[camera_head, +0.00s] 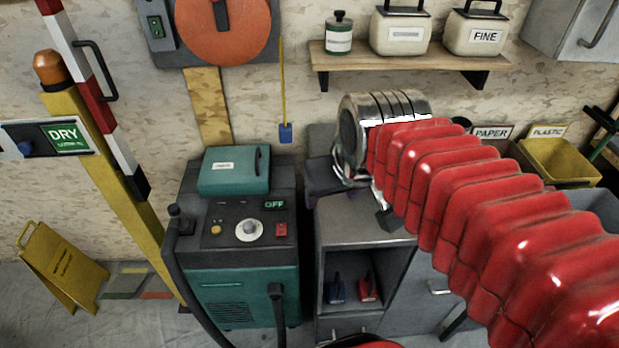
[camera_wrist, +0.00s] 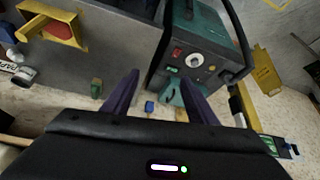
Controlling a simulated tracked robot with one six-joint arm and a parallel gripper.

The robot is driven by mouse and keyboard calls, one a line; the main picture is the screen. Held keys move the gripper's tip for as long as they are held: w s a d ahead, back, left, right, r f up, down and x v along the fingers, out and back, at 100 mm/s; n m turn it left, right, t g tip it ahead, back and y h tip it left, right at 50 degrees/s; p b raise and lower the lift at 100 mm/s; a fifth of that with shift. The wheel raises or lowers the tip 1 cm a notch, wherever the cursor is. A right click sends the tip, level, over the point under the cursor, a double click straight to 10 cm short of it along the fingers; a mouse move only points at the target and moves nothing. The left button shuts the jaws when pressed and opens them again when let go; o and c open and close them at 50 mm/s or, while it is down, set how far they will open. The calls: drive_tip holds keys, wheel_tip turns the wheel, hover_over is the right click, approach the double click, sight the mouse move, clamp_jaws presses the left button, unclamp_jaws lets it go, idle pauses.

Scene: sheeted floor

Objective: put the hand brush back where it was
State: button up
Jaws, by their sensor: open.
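My gripper (camera_wrist: 160,84) is open, its two dark purple fingers spread, with nothing held between them in the wrist view. In the head view my red arm sleeve and metal wrist hide most of it above the grey cabinet (camera_head: 335,240). I cannot surely tell which thing is the hand brush. A small blue handled thing (camera_head: 337,288) and a small red handled thing (camera_head: 368,287) stand apart in the cabinet's open compartment, below my gripper.
A teal machine (camera_head: 240,270) with a black hose stands left of the cabinet. A shelf (camera_head: 410,62) with canisters hangs above. A yellow bin (camera_head: 562,160) is at the right. A yellow post (camera_head: 110,165) and floor sign (camera_head: 63,268) are at the left.

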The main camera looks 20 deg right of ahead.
drive_tip(key=s+a+f, duration=0.2)
drive_tip(key=s, duration=0.3)
drive_tip(key=shift+f, duration=0.2)
drive_tip(key=shift+s, duration=0.1)
drive_tip(key=shift+c, duration=0.4)
